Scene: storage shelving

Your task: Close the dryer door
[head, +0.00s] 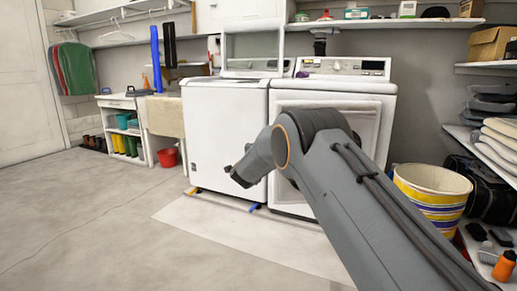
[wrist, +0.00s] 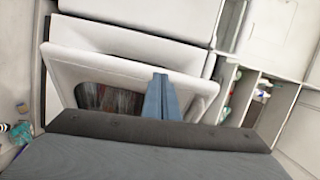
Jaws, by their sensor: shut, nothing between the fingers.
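The dryer (head: 388,140) is the right-hand white machine in the head view, with a control panel on top. A rectangular door outline (head: 376,113) shows on its front, with its lower part hidden behind my arm. My gripper (head: 231,172) points left and down, in front of the left machine in that view. In the wrist view, my gripper's shut blue-grey fingers (wrist: 160,80) overlap a tilted white panel (wrist: 75,72) with a dark window, which looks like the dryer door standing out from the white body. I cannot tell whether the fingers touch it.
The washer (head: 222,125) stands left of the dryer. A striped bucket (head: 432,190) and loaded shelves (head: 485,150) are at the right. A red bucket (head: 168,157) and a low white shelf (head: 120,128) stand at the left.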

